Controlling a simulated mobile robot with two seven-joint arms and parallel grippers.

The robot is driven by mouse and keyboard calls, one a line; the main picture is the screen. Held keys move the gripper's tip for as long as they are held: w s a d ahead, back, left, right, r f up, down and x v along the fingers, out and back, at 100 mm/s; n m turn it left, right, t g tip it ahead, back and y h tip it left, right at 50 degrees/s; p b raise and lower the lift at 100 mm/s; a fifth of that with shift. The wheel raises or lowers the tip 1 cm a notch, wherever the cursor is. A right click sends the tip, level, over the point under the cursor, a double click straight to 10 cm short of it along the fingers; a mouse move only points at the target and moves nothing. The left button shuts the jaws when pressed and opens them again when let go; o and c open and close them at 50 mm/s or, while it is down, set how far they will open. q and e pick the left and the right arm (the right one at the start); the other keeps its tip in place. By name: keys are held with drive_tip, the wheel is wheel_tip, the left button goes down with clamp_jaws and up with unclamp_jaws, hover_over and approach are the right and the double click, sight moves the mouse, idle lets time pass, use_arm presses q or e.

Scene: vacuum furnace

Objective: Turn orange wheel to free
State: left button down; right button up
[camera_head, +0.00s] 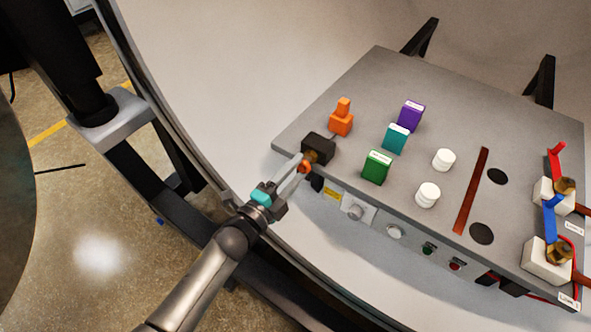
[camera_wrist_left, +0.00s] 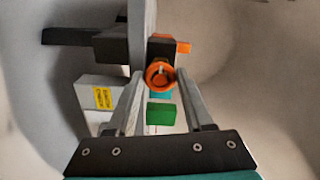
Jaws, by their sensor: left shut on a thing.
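The orange wheel (camera_wrist_left: 160,73) is a small round knob with a light mark at its centre, on the side of a black block (camera_head: 319,148) at the panel's near left corner. In the head view the wheel (camera_head: 304,167) is partly hidden by my fingers. My left gripper (camera_head: 301,168) reaches it from the lower left and is shut on it. In the left wrist view the wheel sits between the two fingertips of this gripper (camera_wrist_left: 162,79). Which way the wheel is turned cannot be told. My right gripper is not in view.
The grey panel (camera_head: 375,75) carries an orange block (camera_head: 341,122), green (camera_head: 377,167), teal (camera_head: 396,138) and purple (camera_head: 410,116) blocks, and white knobs (camera_head: 444,159). Buttons line its front edge. Valves with red and blue levers (camera_head: 549,216) stand at right.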

use_arm(q)
drive_tip(key=shift+c, duration=1.4)
unclamp_jaws()
drive_tip(key=shift+s, duration=0.1)
drive_tip(key=p+v, duration=0.1)
drive_tip(key=v, duration=1.4)
drive_tip(key=shift+a+f, duration=0.1)
drive_tip(key=s+a+f+n+g+y, duration=0.35)
drive_tip(key=f+n, duration=0.25)
drive_tip(key=f, duration=0.5)
drive_tip(key=s+a+f+n+g+y, duration=0.2)
drive_tip(key=s+a+f+n+y, duration=0.3)
drive_tip(key=f, duration=0.7)
drive_tip(key=s+f+n+g, duration=0.4)
drive_tip(key=s+f, duration=0.2)
drive_tip(key=s, duration=0.5)
drive_tip(key=s+f+n+g+y, duration=0.1)
drive_tip(key=s+f+n+g, duration=0.3)
drive_tip(key=s+f, duration=0.3)
drive_tip(key=s+n, duration=0.1)
drive_tip(key=s, duration=0.2)
drive_tip(key=shift+s+a, duration=0.2)
drive_tip(key=shift+s, duration=0.15)
